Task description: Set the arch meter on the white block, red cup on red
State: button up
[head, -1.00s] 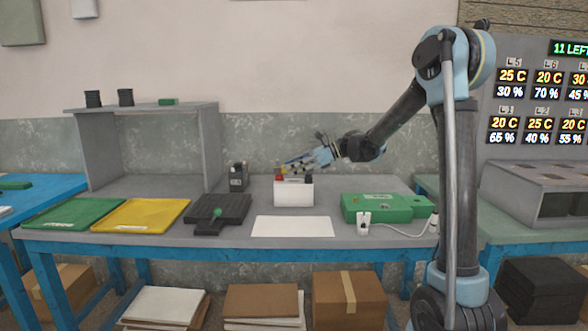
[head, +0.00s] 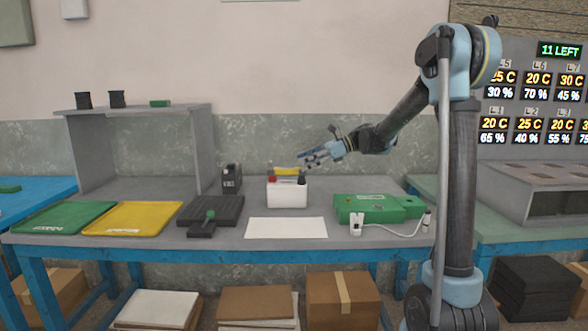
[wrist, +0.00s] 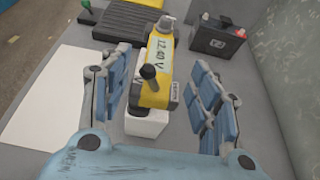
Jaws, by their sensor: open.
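The yellow arch meter (head: 287,171) spans the top of the white block (head: 287,194), with red under its left end and black under its right end in the head view. Cup and terminal cannot be told apart there. In the wrist view the meter (wrist: 156,92) shows a display reading about 12.40 V and a black knob, and the white block (wrist: 147,124) is partly hidden beneath it. My gripper (head: 306,160) is open, above and right of the meter, apart from it. In the wrist view its blue fingers stand on both sides of the meter.
A black battery (head: 231,179) stands behind left. A black pad (head: 212,210) and yellow (head: 140,217) and green (head: 65,216) trays lie left. A white sheet (head: 287,228) lies in front. A green case (head: 370,208) with a white cabled device (head: 357,225) is right.

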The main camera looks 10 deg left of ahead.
jog(key=shift+v, duration=2.1)
jog(key=s+d+f+n+t+h, duration=0.1)
jog(key=s+d+f+n, duration=0.15)
jog(key=s, duration=0.45)
jog(key=s+d+f+n+h, duration=0.1)
jog(key=s+d+h, duration=0.1)
jog(key=s+d, duration=0.3)
jog(key=s+d+f+n+t+h, duration=0.1)
jog(key=s+d+f+n, duration=0.1)
jog(key=s, duration=0.6)
jog(key=s+d+f+n+t+h, duration=0.1)
jog(key=s+d+f+n+h, duration=0.2)
jog(key=d+f, duration=0.3)
jog(key=s+d+f+n+t+h, duration=0.1)
jog(key=s+d+f+n+h, duration=0.2)
jog(key=s+d+f, duration=0.3)
jog(key=s+d+f+n+t+h, duration=0.1)
jog(key=s+d+f+n+h, duration=0.2)
jog(key=d, duration=1)
notch_tip(320, 180, down, 3)
jog(key=shift+s+r+n, duration=0.1)
jog(key=shift+s+n, duration=0.45)
jog(key=shift+s, duration=0.4)
jog(key=shift+d, duration=0.1)
